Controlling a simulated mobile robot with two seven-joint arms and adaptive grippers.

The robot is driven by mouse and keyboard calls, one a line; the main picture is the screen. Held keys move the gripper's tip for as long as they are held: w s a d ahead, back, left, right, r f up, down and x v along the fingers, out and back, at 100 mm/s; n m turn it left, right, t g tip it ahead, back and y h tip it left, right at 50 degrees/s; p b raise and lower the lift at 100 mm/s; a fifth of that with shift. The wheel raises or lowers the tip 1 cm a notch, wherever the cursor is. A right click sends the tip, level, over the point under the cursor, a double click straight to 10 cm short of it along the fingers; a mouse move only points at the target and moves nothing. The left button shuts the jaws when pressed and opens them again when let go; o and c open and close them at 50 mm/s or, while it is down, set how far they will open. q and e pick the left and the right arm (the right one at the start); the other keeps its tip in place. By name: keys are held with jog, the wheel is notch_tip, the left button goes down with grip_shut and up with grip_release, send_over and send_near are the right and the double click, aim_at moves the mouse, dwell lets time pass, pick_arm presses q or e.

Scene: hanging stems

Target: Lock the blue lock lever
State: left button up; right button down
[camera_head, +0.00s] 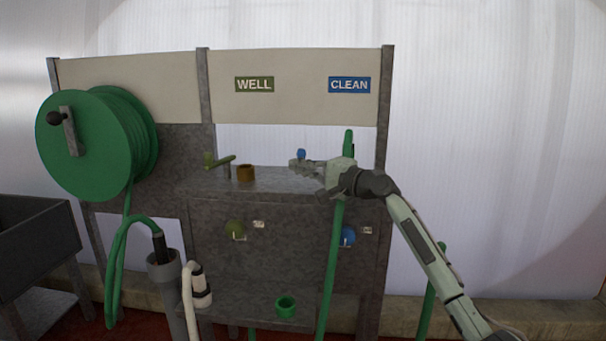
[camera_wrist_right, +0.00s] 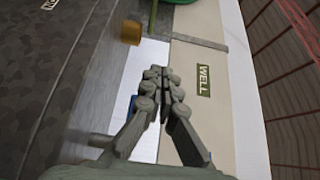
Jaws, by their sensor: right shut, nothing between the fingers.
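A blue round fitting (camera_head: 348,236) sits on the front panel at the right, beside a small pale plate (camera_head: 368,230); the hose partly covers it. Another small blue part (camera_head: 301,154) shows just above my right gripper's fingertips, over the ledge. I cannot tell which is the lock lever. My left gripper is out of view.
An olive lever (camera_head: 220,161) and brown cup (camera_head: 246,173) are left on the ledge (camera_head: 275,181). An olive round fitting (camera_head: 235,229) is on the panel. A green hose (camera_head: 333,265) hangs by my right wrist. A hose reel (camera_head: 85,145) stands left.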

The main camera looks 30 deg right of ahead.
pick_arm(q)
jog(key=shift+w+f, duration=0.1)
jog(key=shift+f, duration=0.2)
pick_arm(e)
jog(key=s+a, duration=0.3)
jog(key=s, duration=0.2)
jog(key=shift+f, duration=0.15)
jog(key=shift+a, duration=0.1)
